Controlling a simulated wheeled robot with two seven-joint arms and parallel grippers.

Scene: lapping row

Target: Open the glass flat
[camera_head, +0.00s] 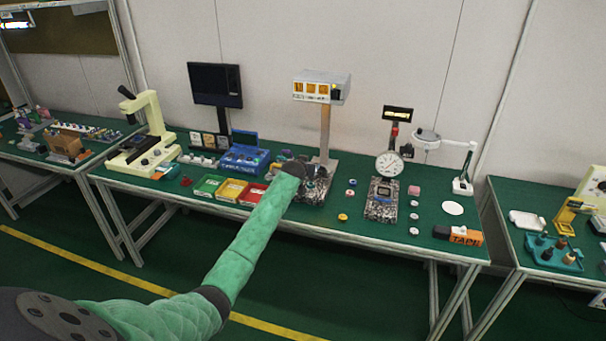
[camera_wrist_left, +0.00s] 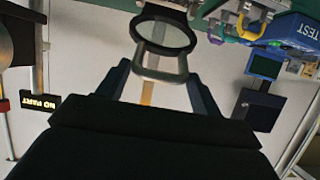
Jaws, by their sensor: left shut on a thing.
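The glass flat (camera_wrist_left: 166,34) is a round clear disc in a dark ring with a grey loop-shaped handle (camera_wrist_left: 162,68). My left gripper (camera_wrist_left: 162,78) is shut on this handle in the left wrist view, one finger at each side of it. In the head view my left gripper (camera_head: 313,180) is at the foot of the lamp stand (camera_head: 323,130), largely hidden by its own wrist. I cannot make out the glass flat there, nor its hinge or the surface under it. My right gripper is in neither view.
Left of the gripper are a blue test box (camera_head: 245,158) and green, yellow and red bins (camera_head: 231,189). To the right are a dial gauge (camera_head: 389,164) on a stone base, small round pieces and an orange tape box (camera_head: 458,235). The bench front near the bins is clear.

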